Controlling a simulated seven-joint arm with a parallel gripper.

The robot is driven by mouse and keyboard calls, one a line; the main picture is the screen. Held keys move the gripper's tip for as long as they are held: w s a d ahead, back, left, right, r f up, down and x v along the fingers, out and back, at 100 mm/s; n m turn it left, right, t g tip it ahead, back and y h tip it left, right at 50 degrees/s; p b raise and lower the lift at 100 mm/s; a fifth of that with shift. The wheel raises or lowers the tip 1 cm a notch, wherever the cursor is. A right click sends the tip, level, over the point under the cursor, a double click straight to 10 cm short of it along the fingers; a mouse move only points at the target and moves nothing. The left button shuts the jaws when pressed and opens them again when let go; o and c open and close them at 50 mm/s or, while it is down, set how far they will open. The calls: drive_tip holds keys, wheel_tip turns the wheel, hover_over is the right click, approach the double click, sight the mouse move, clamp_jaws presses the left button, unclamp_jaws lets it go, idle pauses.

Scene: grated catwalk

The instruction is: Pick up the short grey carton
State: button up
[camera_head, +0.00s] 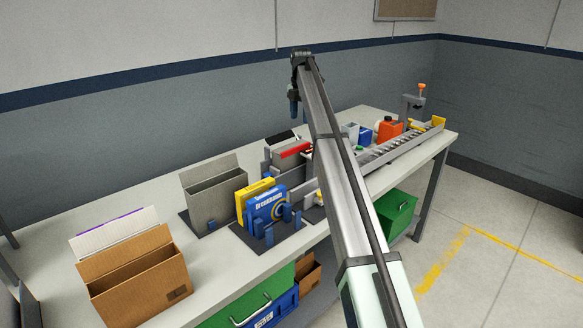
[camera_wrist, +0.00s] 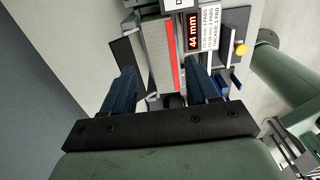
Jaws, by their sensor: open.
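A short grey box with a red strip along one edge (camera_wrist: 158,45) lies between the two blue fingers of my gripper (camera_wrist: 161,78) in the wrist view. There is a gap on each side, and I cannot tell how far below the fingertips it is. In the head view, what seems to be the same grey box (camera_head: 286,159) stands in a holder mid-bench, beside a red item (camera_head: 295,149). My gripper (camera_head: 294,108) is open and empty, pointing down above and behind it. A taller grey open carton (camera_head: 213,198) stands to the left.
Yellow (camera_head: 241,199) and blue (camera_head: 268,205) boxes stand in front, between small blue posts. A brown carton (camera_head: 140,285) is at the near left. An orange canister (camera_head: 389,130) and a rail stand at right. A red 44 mm display (camera_wrist: 193,31) is close to my right finger.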

sight(299, 143)
wheel_tip(299, 143, down, 11)
drive_tip(key=shift+a+f, duration=0.1)
drive_tip(key=shift+f, duration=0.05)
idle(0.5)
drive_tip(key=shift+c, duration=0.4)
drive_tip(key=c, duration=0.9)
